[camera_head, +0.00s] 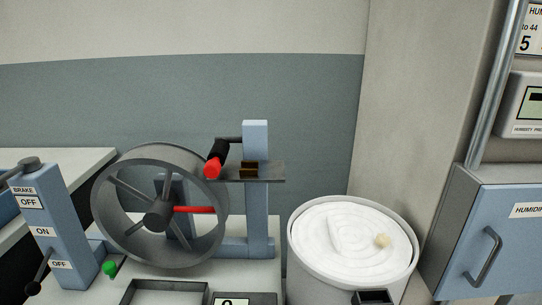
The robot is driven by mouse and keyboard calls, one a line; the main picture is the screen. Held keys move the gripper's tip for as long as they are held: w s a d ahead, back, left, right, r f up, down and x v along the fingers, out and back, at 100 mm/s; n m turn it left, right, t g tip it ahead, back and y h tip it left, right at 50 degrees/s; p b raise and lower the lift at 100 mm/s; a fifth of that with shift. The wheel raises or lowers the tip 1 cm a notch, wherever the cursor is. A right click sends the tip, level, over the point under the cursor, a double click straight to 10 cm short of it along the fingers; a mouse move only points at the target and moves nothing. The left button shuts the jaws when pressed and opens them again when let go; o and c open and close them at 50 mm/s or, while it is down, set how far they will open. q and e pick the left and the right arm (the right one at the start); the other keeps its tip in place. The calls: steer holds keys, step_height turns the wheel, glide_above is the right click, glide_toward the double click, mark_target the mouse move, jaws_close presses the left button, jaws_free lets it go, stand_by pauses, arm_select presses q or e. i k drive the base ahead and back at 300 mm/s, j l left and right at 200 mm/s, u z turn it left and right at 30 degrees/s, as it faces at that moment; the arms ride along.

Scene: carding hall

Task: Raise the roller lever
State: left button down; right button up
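A grey spoked drum (160,207) stands on the bench, with a red handle (195,210) at its hub. A blue post (256,190) stands to the right of the drum. A short black lever with a red tip (213,168) sits near the top of this post, at the drum's upper right rim, tip pointing down and toward me. It looks like the roller lever, but no label on it shows. Neither of my grippers is in view.
A blue brake column (59,222) marked ON and OFF stands at the left, with a black-knobbed lever (35,286) low on it. A green knob (109,268) sits beside it. A round can (297,253) of white fibre stands right, near a blue cabinet (493,240).

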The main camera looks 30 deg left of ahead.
mark_target(218, 156)
steer(key=u, duration=1.25)
